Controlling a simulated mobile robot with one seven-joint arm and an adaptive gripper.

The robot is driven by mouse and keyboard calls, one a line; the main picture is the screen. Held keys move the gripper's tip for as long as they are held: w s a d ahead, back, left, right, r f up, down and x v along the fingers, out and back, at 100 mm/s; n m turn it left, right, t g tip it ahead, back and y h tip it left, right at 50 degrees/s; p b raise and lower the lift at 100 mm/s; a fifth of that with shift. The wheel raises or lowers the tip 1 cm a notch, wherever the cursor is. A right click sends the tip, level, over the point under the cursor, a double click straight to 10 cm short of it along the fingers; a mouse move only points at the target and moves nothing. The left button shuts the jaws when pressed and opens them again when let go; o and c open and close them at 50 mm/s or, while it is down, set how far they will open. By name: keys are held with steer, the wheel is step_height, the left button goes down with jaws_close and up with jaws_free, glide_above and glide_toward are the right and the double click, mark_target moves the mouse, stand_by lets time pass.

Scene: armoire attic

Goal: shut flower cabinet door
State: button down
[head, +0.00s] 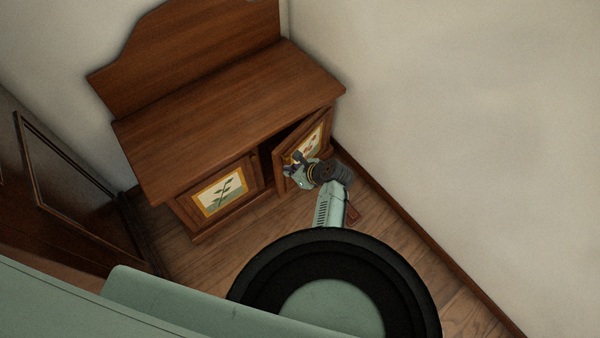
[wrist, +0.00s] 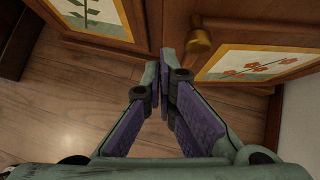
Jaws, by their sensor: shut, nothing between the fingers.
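The wooden cabinet (head: 225,105) has two doors at the front. The right door, with a red flower panel (head: 306,145), stands ajar, its free edge swung out from a dark gap beside the left door. The left door, with a green leaf panel (head: 219,191), looks closed. My gripper (head: 296,177) is at the front of the flower door, near its free edge. In the wrist view my gripper (wrist: 168,88) is shut and empty, its tips just below and left of the brass knob (wrist: 199,42) on the flower door (wrist: 262,62). I cannot tell whether they touch the door.
A white wall (head: 440,120) with a dark baseboard (head: 430,240) runs along the right, close to the cabinet. Dark wooden furniture (head: 75,190) stands at the left. Bare wooden floor (head: 200,265) lies in front of the cabinet.

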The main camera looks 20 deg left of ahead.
steer(key=shift+w+a+r, duration=0.1)
steer(key=shift+w+a, duration=0.25)
steer(key=shift+a, duration=0.35)
steer(key=shift+w+a+r, duration=0.1)
steer(key=shift+w+a, duration=0.2)
steer(key=shift+a, duration=0.35)
steer(key=shift+a, duration=0.1)
steer(key=a, duration=0.1)
steer(key=w+a, duration=0.1)
steer(key=a, duration=0.1)
steer(key=a+p, duration=0.1)
steer(key=shift+w+a, duration=0.25)
steer(key=shift+w, duration=0.1)
steer(key=shift+d, duration=0.1)
